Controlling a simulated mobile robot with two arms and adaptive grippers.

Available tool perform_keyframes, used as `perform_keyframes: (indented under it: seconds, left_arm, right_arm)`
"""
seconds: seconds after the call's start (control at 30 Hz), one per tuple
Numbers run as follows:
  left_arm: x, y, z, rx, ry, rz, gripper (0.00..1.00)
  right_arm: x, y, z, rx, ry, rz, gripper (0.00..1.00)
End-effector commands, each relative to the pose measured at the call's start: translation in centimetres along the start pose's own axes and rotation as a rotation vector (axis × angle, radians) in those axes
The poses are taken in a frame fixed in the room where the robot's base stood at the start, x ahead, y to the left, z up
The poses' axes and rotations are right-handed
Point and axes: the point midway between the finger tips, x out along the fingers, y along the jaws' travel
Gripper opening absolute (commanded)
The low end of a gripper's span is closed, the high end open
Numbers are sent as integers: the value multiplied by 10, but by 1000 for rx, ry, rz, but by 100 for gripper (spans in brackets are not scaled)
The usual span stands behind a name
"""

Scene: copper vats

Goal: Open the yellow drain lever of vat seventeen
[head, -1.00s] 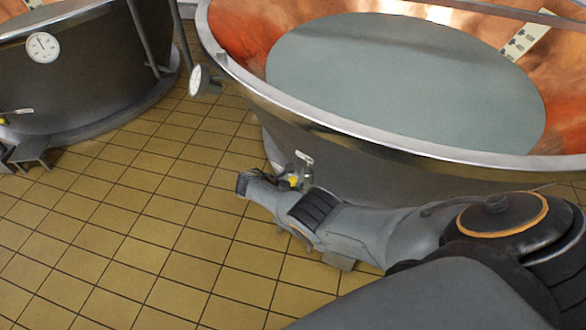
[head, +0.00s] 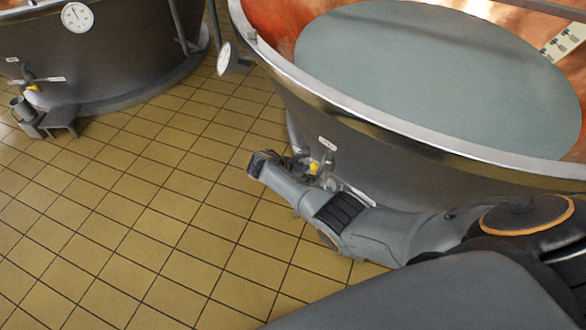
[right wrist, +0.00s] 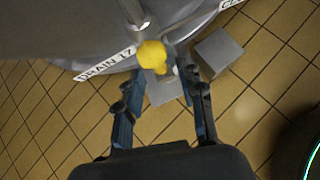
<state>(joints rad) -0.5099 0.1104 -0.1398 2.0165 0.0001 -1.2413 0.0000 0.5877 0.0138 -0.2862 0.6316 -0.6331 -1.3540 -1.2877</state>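The yellow drain lever (right wrist: 153,56) shows as a rounded yellow piece beside the label "DRAIN 17" (right wrist: 103,66) in the right wrist view. It is a small yellow spot (head: 314,168) low on the wall of vat seventeen (head: 360,150) in the head view. My right gripper (right wrist: 164,76) is open, its blue-padded fingers apart on either side of the lever's near part. I cannot tell whether either finger touches it. In the head view my right gripper (head: 302,166) is beside the lever, small and partly hidden. My left gripper is out of view.
Vat seventeen's wide metal rim (head: 370,118) overhangs the lever area. A dial gauge (head: 224,58) sticks out at its left. Another vat (head: 130,50) stands at the upper left, with a small step (head: 60,115) by it. A grey block (right wrist: 218,55) is right of the lever. Tiled floor is clear at left.

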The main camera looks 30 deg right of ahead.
Motion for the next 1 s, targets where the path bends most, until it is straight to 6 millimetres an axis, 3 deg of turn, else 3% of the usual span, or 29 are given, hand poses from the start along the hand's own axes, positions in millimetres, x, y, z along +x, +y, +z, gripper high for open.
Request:
perform_keyframes:
  seconds: [0.3,0.43,0.87,1.0]
  left_arm:
    - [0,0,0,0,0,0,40]
    - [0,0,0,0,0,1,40]
    - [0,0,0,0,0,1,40]
    - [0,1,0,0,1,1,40]
  right_arm:
    - [-62,0,-2,-1,4,4,38]
    - [-78,0,-2,-2,3,3,38]
    - [-87,0,-2,-3,3,1,38]
    - [-79,-12,-15,41,38,2,38]
